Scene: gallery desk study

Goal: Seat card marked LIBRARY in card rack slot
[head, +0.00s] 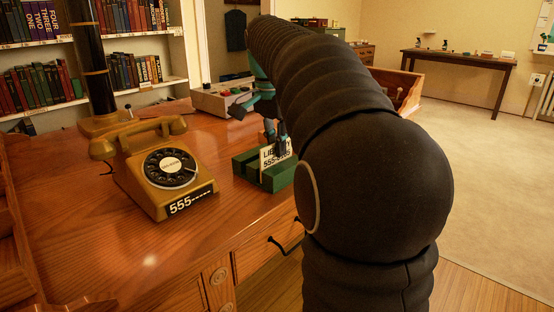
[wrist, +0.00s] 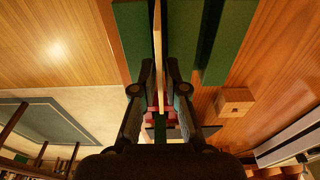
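The card marked LIBRARY (head: 269,158) is pale and stands upright at the green card rack (head: 246,166) on the desk. Its lower part is hidden behind the rack's front block. My gripper (head: 281,146) is over the rack with its fingers at the card's upper part. In the wrist view the card (wrist: 158,40) shows edge-on as a thin strip between my fingertips (wrist: 159,72), which look closed on it. The card lines up with the gap between the green bars of the rack (wrist: 131,40); how deep it sits cannot be told.
A mustard rotary telephone (head: 165,165) stands left of the rack. A dark column (head: 92,60) rises behind it. A small wooden block (wrist: 235,101) shows in the wrist view. The desk's front left is clear.

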